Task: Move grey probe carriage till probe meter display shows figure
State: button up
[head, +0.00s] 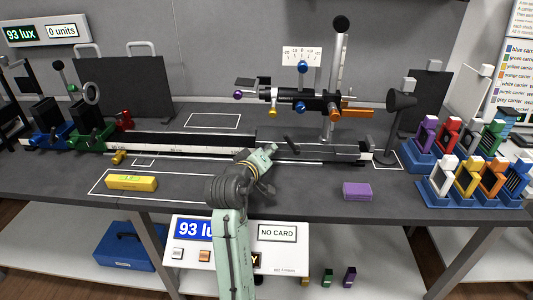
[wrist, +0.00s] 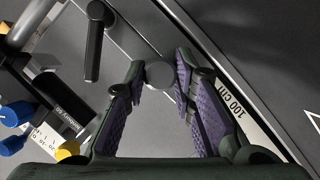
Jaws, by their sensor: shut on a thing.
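The grey probe carriage (head: 315,139) sits at the right part of the long bench rail (head: 180,142). It shows in the wrist view as a grey plate (wrist: 130,45) with a black lever (wrist: 95,42). My gripper (head: 268,153) is over the front of the rail. In the wrist view its purple-padded fingers (wrist: 160,66) are closed around a round grey knob (wrist: 160,76) that appears to belong to the carriage. The front meter's blue display (head: 192,229) starts "93 lu"; my arm hides the rest. The wall display (head: 20,34) reads "93 lux" and "0 units".
A yellow box (head: 132,182) and a purple block (head: 356,191) lie in front of the rail. Green (head: 90,128) and blue (head: 50,130) carriages stand at its left end. A pole-mounted instrument (head: 300,100) overhangs the rail behind my gripper. Coloured holders (head: 470,175) fill the right end.

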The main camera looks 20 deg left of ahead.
grip_shut()
jog(key=s+a, duration=0.2)
jog(key=a, duration=0.7)
jog(key=s+a, duration=0.3)
jog(key=a, duration=0.5)
jog(key=s+a, duration=0.2)
jog(key=a, duration=0.7)
jog(key=shift+s+a, duration=0.35)
jog(key=shift+s, duration=0.05)
jog(key=o, duration=1)
grip_release()
jog(key=shift+d, duration=0.1)
jog(key=shift+c, duration=0.2)
jog(key=v, duration=1.2)
